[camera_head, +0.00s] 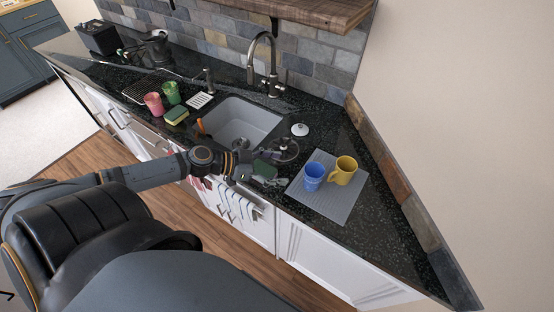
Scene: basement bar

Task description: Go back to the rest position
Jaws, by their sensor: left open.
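My left arm comes in from the left, and my left gripper (280,168) is open over the front edge of the dark counter (375,232), just in front of the sink. A dark green item (264,168) shows by the fingers; I cannot tell whether it lies on the counter below them. A blue cup (313,176) and a yellow mug (343,170) stand upright on a grey mat (333,207) to the right of the gripper, apart from it. My right gripper is not in view.
The sink (240,122) with a tall faucet (268,65) lies behind the gripper. A white lid-like item (299,129) sits right of the sink. Red (154,104) and green (172,92) cups and a sponge (176,115) stand left. White cabinets (330,262) front the counter; the wooden floor (185,212) is clear.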

